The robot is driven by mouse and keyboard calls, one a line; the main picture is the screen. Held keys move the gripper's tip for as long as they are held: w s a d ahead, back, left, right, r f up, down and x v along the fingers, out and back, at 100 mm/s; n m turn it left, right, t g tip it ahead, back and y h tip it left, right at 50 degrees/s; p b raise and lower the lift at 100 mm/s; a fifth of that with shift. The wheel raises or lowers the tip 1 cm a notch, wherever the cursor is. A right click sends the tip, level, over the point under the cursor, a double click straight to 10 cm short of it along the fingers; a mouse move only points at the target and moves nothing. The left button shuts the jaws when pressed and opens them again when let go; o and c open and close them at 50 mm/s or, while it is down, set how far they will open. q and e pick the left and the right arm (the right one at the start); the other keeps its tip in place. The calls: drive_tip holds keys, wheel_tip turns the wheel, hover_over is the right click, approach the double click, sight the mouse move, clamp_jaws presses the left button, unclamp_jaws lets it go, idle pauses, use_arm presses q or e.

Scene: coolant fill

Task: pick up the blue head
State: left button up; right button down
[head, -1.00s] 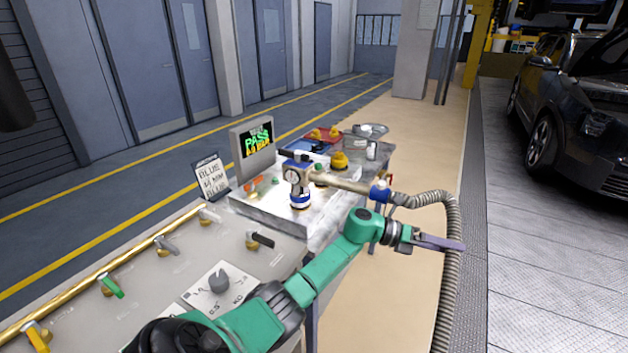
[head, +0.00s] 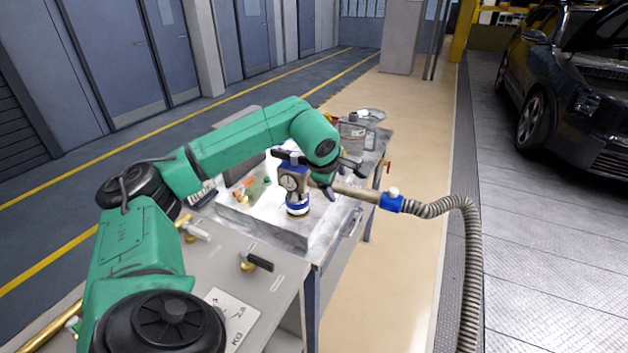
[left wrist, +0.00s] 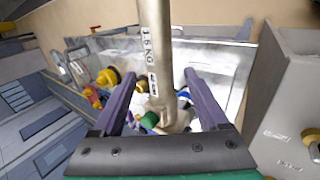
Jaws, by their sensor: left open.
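The blue head (head: 293,180) has a round gauge on its face and a blue-and-white collar at its foot. It stands upright on the metal bench top (head: 325,225). A pale rigid pipe (head: 357,192) runs right from it to a blue coupling (head: 391,201) and a ribbed hose. My left gripper (head: 343,178) is open, just right of the head and by the pipe. In the left wrist view the pipe (left wrist: 156,45), marked 1.5 KG, passes between its spread purple fingers; I cannot tell whether they touch it. The head is mostly hidden there. My right gripper is not in view.
The ribbed hose (head: 468,260) hangs off to the right over the floor. A nearer panel (head: 215,260) carries a black-handled valve (head: 258,261). A glass jar (head: 352,138) stands behind my gripper. Yellow-topped fittings (left wrist: 108,77) show in the left wrist view.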

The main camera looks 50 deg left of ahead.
use_arm(q)
drive_tip(key=p+x, duration=0.2)
drive_tip(key=x, duration=0.3)
drive_tip(key=shift+w+a+f, duration=0.1)
drive_tip(key=shift+a+f, duration=0.1)
drive_tip(key=shift+f, duration=0.2)
clamp_jaws()
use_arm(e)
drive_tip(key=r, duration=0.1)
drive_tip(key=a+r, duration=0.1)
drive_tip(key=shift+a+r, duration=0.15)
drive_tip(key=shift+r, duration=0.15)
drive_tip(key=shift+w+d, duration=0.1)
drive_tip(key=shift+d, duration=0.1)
use_arm(q)
drive_tip(key=shift+w+r, duration=0.1)
drive_tip(key=shift+r, duration=0.1)
